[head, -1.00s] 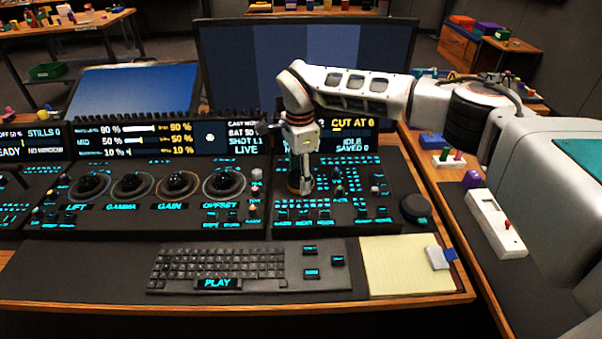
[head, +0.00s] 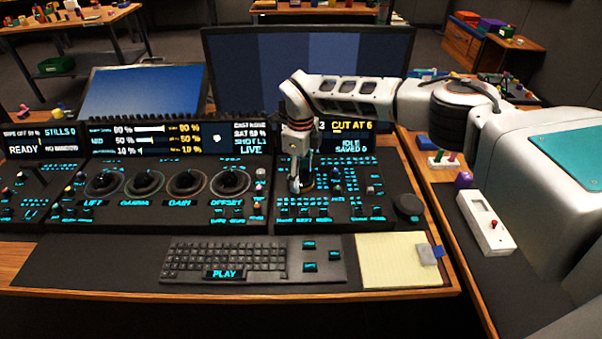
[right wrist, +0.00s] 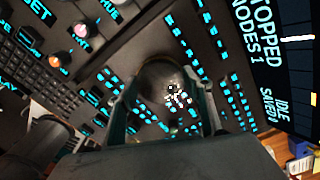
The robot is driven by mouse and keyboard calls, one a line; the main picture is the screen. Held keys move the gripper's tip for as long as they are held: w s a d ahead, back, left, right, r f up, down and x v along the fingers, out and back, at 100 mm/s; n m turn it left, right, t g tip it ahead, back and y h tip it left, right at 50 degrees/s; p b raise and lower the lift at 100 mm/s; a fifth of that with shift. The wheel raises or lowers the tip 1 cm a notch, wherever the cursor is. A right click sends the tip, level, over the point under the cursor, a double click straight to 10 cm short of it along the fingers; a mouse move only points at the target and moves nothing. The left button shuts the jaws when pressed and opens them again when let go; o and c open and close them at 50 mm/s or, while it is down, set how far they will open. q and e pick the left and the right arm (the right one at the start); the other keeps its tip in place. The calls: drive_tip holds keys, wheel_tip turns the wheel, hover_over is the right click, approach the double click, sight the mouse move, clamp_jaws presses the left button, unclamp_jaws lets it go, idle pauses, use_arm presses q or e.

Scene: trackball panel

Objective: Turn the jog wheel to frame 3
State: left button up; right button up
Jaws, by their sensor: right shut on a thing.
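My right gripper (head: 295,187) points down at the right-hand panel section (head: 285,222) and is shut on a dark round wheel, which I take to be the jog wheel (head: 308,184). The arm hides part of this display. My left gripper is not in view.
Small lit keys and knobs surround the gripper closely. A round black knob (head: 408,207) stands at the panel's right. The keyboard (head: 225,258) and yellow notepad (head: 392,262) lie in front. A large monitor (head: 300,60) stands behind the arm.

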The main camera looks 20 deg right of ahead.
sight(301, 176)
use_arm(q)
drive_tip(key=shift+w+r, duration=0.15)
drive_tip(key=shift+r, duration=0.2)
use_arm(e)
drive_tip(key=o, duration=1.1)
wheel_tip(301, 176, up, 12)
